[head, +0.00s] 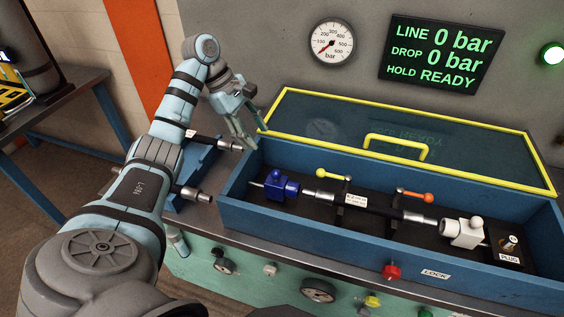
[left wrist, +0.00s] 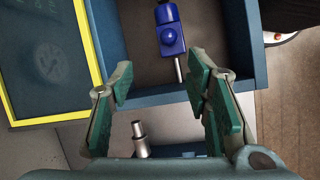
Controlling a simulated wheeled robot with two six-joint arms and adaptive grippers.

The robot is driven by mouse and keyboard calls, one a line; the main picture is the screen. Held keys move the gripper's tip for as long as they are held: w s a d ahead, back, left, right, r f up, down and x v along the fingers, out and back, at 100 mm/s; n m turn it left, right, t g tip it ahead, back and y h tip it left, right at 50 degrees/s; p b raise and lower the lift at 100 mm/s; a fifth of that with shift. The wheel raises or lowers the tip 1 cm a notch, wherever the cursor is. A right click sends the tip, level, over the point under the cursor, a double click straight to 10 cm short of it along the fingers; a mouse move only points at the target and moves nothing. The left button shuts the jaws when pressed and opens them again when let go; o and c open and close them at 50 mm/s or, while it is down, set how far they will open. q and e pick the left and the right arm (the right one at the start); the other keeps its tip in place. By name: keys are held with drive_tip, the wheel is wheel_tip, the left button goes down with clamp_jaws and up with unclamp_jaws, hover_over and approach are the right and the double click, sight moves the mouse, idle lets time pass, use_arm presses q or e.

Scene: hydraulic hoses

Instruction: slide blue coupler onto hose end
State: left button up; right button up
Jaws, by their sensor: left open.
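The blue coupler (head: 282,188) lies at the left end of the blue box, with a thin metal rod sticking out on its left. The silver hose end (head: 320,197) is in line just right of it; I cannot tell whether they touch. My left gripper (head: 250,136) is open and empty above the box's left back corner, up and left of the coupler. In the left wrist view, the blue coupler (left wrist: 170,36) is beyond the open fingers (left wrist: 162,84), with its metal rod pointing toward them. My right gripper is not in view.
The box's yellow-framed lid (head: 481,160) stands open behind it. A yellow lever (head: 334,176), an orange lever (head: 416,195) and a white coupler (head: 463,232) are inside. Hose ends (head: 198,195) rest on a blue rack left of the box. The display reads 0 bar.

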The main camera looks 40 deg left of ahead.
use_arm(q)
drive_tip(key=b, duration=0.6)
hover_over(274, 171)
drive_tip(key=s+a, duration=0.2)
drive_tip(key=s, duration=0.1)
wheel_tip(274, 171, down, 7)
drive_tip(key=w+f, duration=0.1)
drive_tip(key=f, duration=0.1)
drive_tip(key=w+d+f, duration=0.1)
drive_tip(key=w+f, duration=0.1)
drive_tip(key=shift+d+f, duration=0.15)
drive_tip(key=shift+f, duration=0.05)
drive_tip(key=shift+w+d+f, duration=0.1)
drive_tip(key=shift+w+f, duration=0.1)
drive_tip(key=shift+f, duration=0.05)
drive_tip(key=shift+s+d+r, duration=0.1)
drive_tip(key=shift+s+r, duration=0.05)
drive_tip(key=shift+s, duration=0.2)
drive_tip(key=shift+c, duration=0.3)
drive_tip(key=shift+w, duration=0.1)
clamp_jaws()
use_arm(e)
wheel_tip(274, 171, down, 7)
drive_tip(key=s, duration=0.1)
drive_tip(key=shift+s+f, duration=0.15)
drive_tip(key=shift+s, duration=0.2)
